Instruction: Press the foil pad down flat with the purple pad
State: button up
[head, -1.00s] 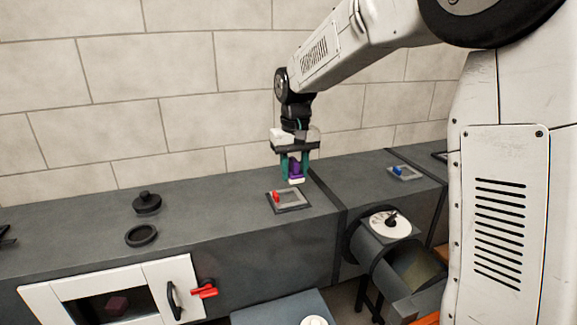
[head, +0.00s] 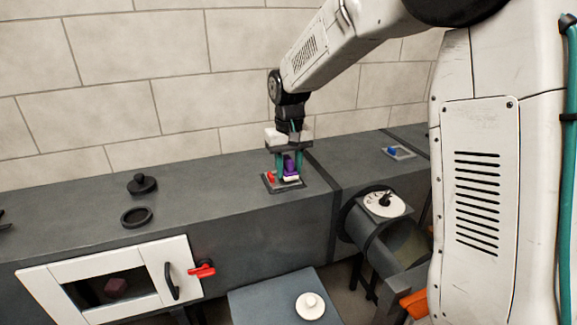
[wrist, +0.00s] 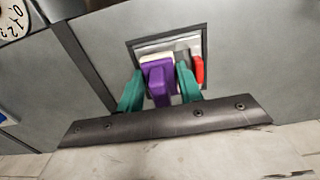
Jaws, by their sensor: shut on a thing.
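My gripper (head: 290,168) has teal fingers and is shut on the purple pad (head: 291,163), which has a pale underside. In the wrist view the purple pad (wrist: 157,78) sits between the two fingers. It is over the dark-framed plate (head: 270,187) on the grey duct top. A grey foil pad (wrist: 188,46) shows partly beside the purple pad in the wrist view; the rest is hidden. A red piece (wrist: 198,68) is at the right of the frame there. I cannot tell whether the purple pad touches the foil.
A second framed plate with a blue piece (head: 393,150) lies to the right. A black knobbed lid (head: 142,184) and a black ring (head: 136,217) lie at left. A white dial (head: 384,203) and a red handle (head: 203,269) are lower. The duct top between is clear.

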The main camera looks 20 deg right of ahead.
jog(key=shift+f, duration=0.55)
dwell(1.1)
jog(key=shift+r, duration=3.5)
jog(key=shift+w+f, duration=0.2)
jog(key=shift+f, duration=0.8)
jog(key=shift+w+f, duration=0.2)
jog(key=shift+f, duration=0.75)
jog(key=shift+w+f, duration=0.2)
jog(key=shift+f, duration=0.8)
jog(key=shift+f, duration=0.55)
jog(key=shift+r, duration=3.55)
